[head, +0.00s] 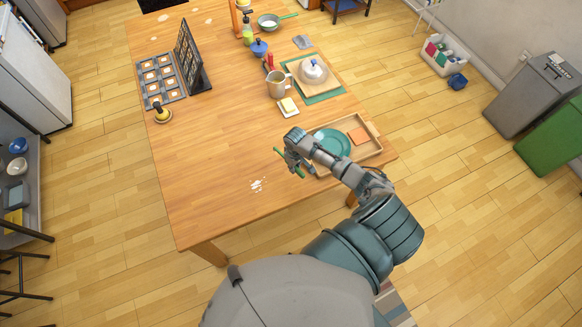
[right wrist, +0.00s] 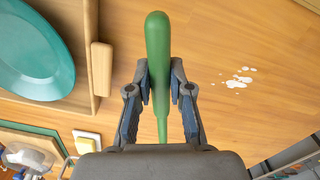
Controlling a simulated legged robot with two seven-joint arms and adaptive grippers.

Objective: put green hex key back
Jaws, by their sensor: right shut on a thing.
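My right gripper (head: 291,155) is shut on a green tool (right wrist: 158,40) above the front part of the wooden table (head: 215,165). The tool has a thick rounded end and narrows to a thinner part toward the palm in the right wrist view. No bent hex key shape shows, and part of it is hidden between the fingers. A dark upright rack (head: 188,55) stands at the table's far left. My left gripper is not in view.
A wooden tray (head: 366,151) with a teal plate (head: 333,143) lies right of the gripper. A butter dish (head: 288,107), a mug (head: 277,84) and a domed board (head: 313,72) stand behind. A compartment tray (head: 152,77) lies left of the rack. The table's front left is mostly clear.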

